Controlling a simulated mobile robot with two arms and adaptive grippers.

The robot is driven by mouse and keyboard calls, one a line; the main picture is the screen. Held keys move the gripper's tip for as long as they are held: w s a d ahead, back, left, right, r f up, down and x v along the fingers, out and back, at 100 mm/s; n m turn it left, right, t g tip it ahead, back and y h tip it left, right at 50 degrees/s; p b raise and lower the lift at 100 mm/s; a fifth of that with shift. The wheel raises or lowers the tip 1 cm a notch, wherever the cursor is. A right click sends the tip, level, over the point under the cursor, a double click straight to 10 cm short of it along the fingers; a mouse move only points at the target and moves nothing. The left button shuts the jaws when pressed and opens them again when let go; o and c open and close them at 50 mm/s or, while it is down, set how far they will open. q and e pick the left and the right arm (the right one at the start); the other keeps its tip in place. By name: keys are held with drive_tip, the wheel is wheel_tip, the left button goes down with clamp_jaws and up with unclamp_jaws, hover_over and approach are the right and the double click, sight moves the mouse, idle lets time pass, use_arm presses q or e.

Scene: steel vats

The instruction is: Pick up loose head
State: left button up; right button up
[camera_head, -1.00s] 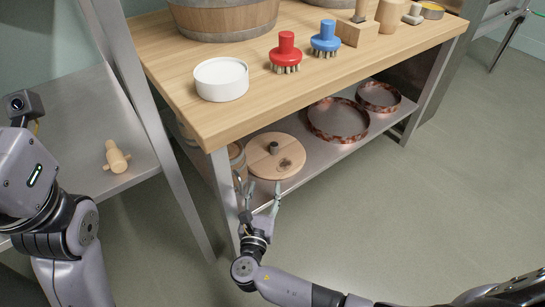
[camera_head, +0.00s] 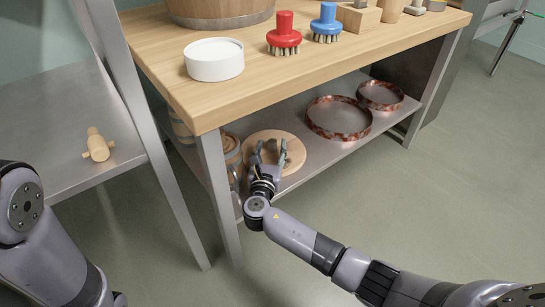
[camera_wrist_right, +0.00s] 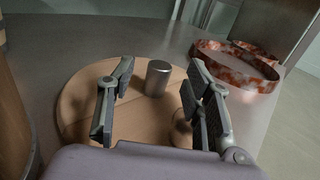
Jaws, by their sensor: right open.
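The loose head is a round, flat wooden disc (camera_head: 291,146) lying on the lower shelf under the table. In the right wrist view the disc (camera_wrist_right: 80,97) has a short grey metal cylinder (camera_wrist_right: 158,76) standing up near its middle. My right gripper (camera_head: 268,154) is over the near part of the disc and partly hides it in the head view. In the wrist view its two fingers (camera_wrist_right: 160,92) are spread apart with the cylinder between and beyond them; whether they touch anything is unclear. My left gripper is out of view.
Two reddish-brown hoops, a larger (camera_head: 338,118) and a smaller (camera_head: 380,96), lie right of the disc on the shelf. A small barrel (camera_head: 231,150) stands left of it. The wooden tabletop (camera_head: 190,105) overhangs the shelf, and a steel leg (camera_head: 217,190) stands at its front corner.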

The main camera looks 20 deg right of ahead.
drive_tip(key=shift+w+d, duration=0.25)
drive_tip(key=shift+w, duration=0.2)
drive_tip(key=shift+c, duration=0.5)
clamp_jaws()
drive_tip(key=shift+r, duration=0.1)
